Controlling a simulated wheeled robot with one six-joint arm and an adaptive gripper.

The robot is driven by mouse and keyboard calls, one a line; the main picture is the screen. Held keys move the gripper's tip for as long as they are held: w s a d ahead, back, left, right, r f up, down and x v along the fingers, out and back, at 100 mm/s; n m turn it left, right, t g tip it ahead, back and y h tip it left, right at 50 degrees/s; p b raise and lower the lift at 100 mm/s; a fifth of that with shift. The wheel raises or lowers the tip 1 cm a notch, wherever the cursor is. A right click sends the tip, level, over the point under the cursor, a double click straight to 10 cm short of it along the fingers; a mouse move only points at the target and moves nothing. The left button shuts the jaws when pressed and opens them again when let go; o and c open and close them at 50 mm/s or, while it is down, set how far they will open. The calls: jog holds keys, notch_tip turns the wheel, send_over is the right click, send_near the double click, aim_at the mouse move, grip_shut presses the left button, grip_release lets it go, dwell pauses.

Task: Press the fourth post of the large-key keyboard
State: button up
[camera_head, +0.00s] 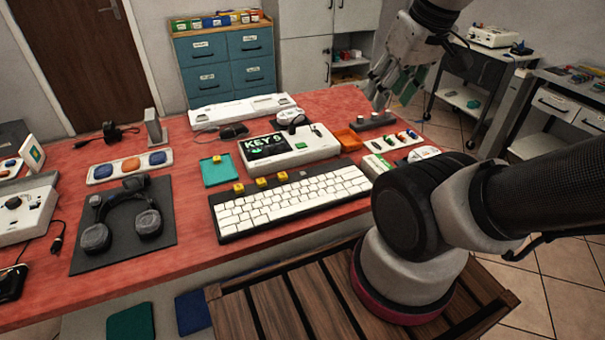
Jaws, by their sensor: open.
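The large-key keyboard (291,203), white keys in a dark frame, lies near the front edge of the red table. Three yellow posts show along its back edge: the left one (238,187), the middle one (261,182) and the right one (282,177). I cannot make out a fourth post on the keyboard. A similar yellow piece (217,158) sits on a teal pad (218,174) behind the keyboard's left end. My gripper (380,92) is open and empty. It hangs above the table's back right, well away from the keyboard.
A white device with a green-lettered screen (267,146) stands behind the keyboard. Headphones (122,217) lie on a dark mat at left. My arm's lower part covers the table's front right corner.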

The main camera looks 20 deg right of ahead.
grip_shut()
dwell(1.4)
